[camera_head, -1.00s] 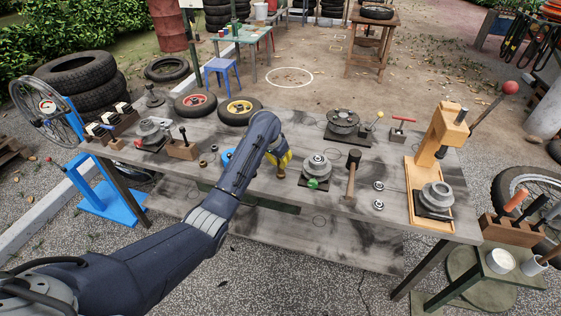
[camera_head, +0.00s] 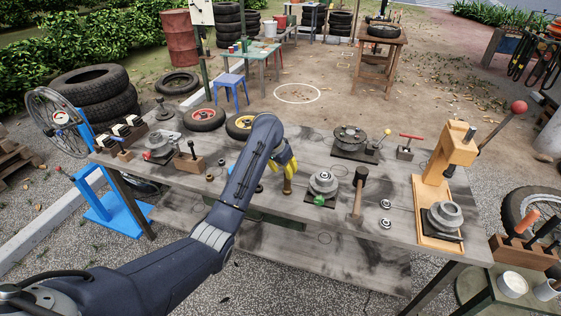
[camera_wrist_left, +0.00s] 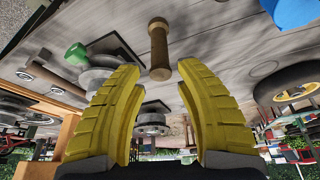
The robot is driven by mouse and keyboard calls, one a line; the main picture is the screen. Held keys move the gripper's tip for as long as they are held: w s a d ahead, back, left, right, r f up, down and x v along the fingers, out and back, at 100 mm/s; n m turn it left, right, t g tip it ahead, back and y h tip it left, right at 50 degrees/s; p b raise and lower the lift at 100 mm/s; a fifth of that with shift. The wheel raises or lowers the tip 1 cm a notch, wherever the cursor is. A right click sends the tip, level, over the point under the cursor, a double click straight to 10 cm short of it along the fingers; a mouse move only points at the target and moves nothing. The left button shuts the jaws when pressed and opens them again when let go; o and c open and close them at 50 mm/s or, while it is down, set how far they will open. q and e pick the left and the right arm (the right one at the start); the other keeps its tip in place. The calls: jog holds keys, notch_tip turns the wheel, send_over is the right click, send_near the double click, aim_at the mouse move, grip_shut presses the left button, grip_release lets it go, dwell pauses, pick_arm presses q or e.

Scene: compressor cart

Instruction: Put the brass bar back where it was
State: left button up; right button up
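The brass bar (camera_head: 288,185) is a short brown-gold cylinder on the workbench, left of the grey pulley-like part with a green knob. It looks upright. My left gripper (camera_head: 285,167), with yellow fingers, is at its upper end in the head view. In the left wrist view the fingers (camera_wrist_left: 159,67) are apart, with the bar (camera_wrist_left: 159,45) in line with the gap between the tips. The bar's darker near end is at the tips, and I see no finger pressed on it. My right gripper is in neither view.
The grey pulley-like part (camera_head: 322,184) and a mallet (camera_head: 359,192) lie close on the right. A wooden press (camera_head: 440,185) stands at the bench's right end. A wooden block (camera_head: 189,162) is to the left. Faint circles mark bare parts of the bench (camera_head: 318,230).

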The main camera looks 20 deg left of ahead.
pick_arm(q)
jog(key=v, duration=0.6)
jog(key=shift+s+r, duration=0.1)
jog(key=shift+r, duration=0.05)
dwell(0.4)
